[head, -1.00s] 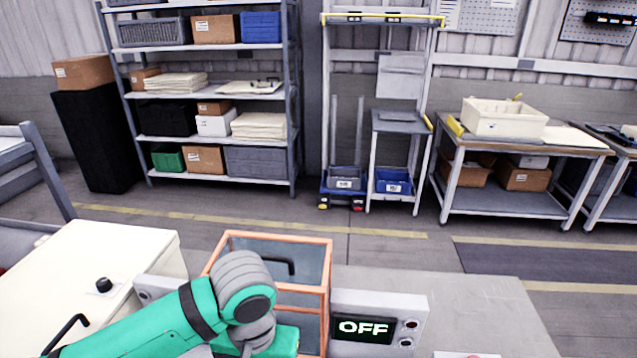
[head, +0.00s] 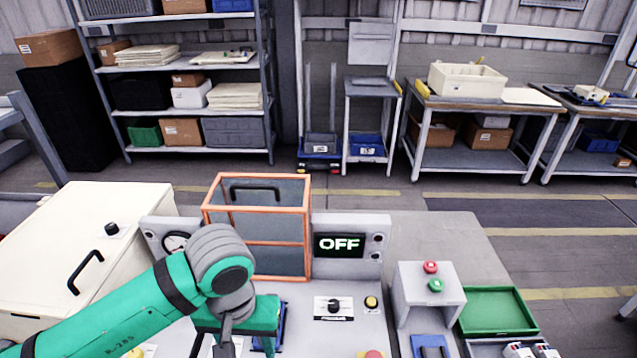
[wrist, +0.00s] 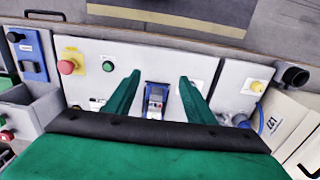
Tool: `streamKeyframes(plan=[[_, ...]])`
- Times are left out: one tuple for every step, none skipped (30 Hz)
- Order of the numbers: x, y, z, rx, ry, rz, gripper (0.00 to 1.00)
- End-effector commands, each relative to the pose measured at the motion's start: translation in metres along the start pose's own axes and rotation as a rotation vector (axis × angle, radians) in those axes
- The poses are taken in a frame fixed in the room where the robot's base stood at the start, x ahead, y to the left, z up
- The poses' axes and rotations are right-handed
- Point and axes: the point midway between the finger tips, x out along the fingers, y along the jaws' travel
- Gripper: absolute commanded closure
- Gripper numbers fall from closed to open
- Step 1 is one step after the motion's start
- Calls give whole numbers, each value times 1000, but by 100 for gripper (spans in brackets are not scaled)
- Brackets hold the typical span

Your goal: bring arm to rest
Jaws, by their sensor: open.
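My gripper shows in the wrist view (wrist: 156,98) as two green fingers spread apart with nothing between them. Beyond the fingers lies a small blue device with a grey top (wrist: 156,100) on the light panel; I cannot tell its distance from the fingertips. In the head view my green arm reaches in from the lower left, and its wrist covers part of the bench. The fingertips are hidden or unclear there. An orange-framed clear box (head: 258,222) stands just behind the arm. A display (head: 339,244) beside it reads OFF.
A white cabinet (head: 60,250) with a black handle stands at the left. At the right are a grey button box (head: 428,283) and a green tray (head: 492,311). A rotary switch (head: 333,306) sits on the bench.

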Motion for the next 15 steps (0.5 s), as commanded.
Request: streamKeyframes(plan=[[0, 1, 0, 1, 2, 2, 50], [1, 7, -4, 10, 13, 18, 50], [1, 12, -7, 18, 26, 33, 50], [1, 16, -10, 24, 35, 44, 50], [1, 20, -12, 29, 46, 54, 50], [1, 25, -16, 36, 60, 69, 50], [1, 29, -19, 41, 70, 81, 50], [1, 34, -21, 48, 81, 94, 50], [1, 40, -25, 57, 95, 110, 50], [1, 44, -28, 64, 107, 125, 50], [0, 50, -31, 71, 121, 139, 50], [0, 56, -35, 79, 138, 159, 50], [0, 62, -38, 86, 151, 174, 50], [-1, 67, -41, 93, 164, 190, 50], [-2, 76, -46, 102, 186, 214, 50]])
